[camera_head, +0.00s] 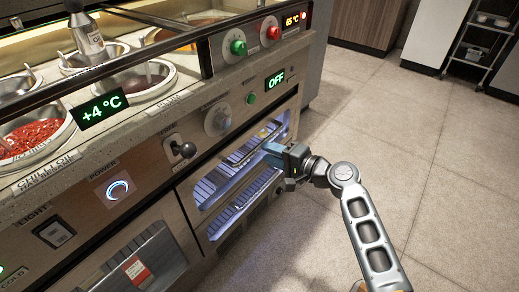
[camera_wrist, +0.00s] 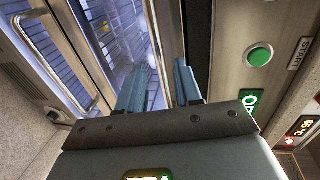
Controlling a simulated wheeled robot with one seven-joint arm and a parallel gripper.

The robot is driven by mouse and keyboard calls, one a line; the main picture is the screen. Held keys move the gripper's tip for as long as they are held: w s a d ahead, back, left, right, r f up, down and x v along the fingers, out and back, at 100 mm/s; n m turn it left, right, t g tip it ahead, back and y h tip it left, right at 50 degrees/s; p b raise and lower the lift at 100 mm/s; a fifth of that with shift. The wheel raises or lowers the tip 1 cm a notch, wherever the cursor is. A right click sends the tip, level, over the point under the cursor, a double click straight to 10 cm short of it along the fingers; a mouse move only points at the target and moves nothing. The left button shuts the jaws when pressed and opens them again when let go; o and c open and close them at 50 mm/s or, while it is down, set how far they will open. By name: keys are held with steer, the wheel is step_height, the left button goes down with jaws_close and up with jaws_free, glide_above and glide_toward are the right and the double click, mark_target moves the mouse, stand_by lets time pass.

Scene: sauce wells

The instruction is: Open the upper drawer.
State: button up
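The upper drawer (camera_head: 215,187) is in the steel counter front, behind a glass panel with lit racks inside. It also shows in the wrist view (camera_wrist: 118,32). My gripper (camera_head: 270,150) is at the upper right part of this drawer front, close to it. In the wrist view its two blue fingers (camera_wrist: 160,75) are parted, with a strip of the drawer's frame beyond the gap. I see nothing held between them. Whether the fingertips touch the front is unclear. A bent metal bar handle (camera_wrist: 52,62) shows at the left of the wrist view, clear of the fingers.
A lower rack front (camera_head: 238,212) is beneath. Above are a green button (camera_head: 251,98), an OFF display (camera_head: 275,80), a knob (camera_head: 217,119) and a black lever (camera_head: 184,150). Sauce wells (camera_head: 138,85) are on top. The tiled floor (camera_head: 430,170) at right is free.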

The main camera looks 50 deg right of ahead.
mark_target(258, 149)
steer(key=shift+b+x, duration=0.35)
steer(key=shift+x, duration=2.3)
steer(key=shift+c, duration=0.4)
jaws_close()
